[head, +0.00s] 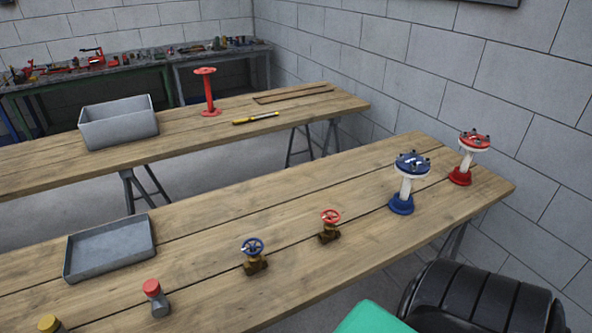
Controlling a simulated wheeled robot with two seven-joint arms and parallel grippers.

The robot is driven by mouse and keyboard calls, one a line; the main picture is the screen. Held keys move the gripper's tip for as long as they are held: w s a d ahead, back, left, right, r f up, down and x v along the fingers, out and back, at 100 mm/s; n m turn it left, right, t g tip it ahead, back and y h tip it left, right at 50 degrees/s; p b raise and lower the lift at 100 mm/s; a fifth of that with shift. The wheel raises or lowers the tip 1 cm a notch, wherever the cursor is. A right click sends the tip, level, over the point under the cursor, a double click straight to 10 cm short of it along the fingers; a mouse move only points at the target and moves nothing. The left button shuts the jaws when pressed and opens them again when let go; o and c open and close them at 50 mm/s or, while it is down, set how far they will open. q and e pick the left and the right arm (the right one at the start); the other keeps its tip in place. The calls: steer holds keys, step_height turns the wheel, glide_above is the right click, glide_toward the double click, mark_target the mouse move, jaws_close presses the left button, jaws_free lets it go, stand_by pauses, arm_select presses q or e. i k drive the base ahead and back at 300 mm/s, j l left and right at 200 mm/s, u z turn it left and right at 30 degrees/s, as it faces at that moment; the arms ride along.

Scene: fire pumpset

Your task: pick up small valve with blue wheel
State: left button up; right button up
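The small valve with the blue wheel (254,255) stands upright on the near wooden table, left of a similar small valve with a red wheel (329,225). It has a brass-brown body under the blue handwheel. Nothing touches it. A black, ribbed part of mine shows at the bottom right, but no gripper fingers can be seen, so neither gripper is in view.
The near table (190,235) also holds a grey tray (108,250), a red-capped piece (155,297), a yellow-capped piece (50,323), a blue flanged post (405,185) and a red flanged post (466,160). The table is clear between the tray and valves. A second table (190,130) stands behind.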

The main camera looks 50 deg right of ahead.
mark_target(257, 264)
steer(key=z, duration=1.15)
steer(key=k+l, duration=0.1)
steer(key=l, duration=1.1)
steer(key=k+l, duration=0.15)
steer(key=l, duration=0.5)
steer(key=i+u, duration=0.05)
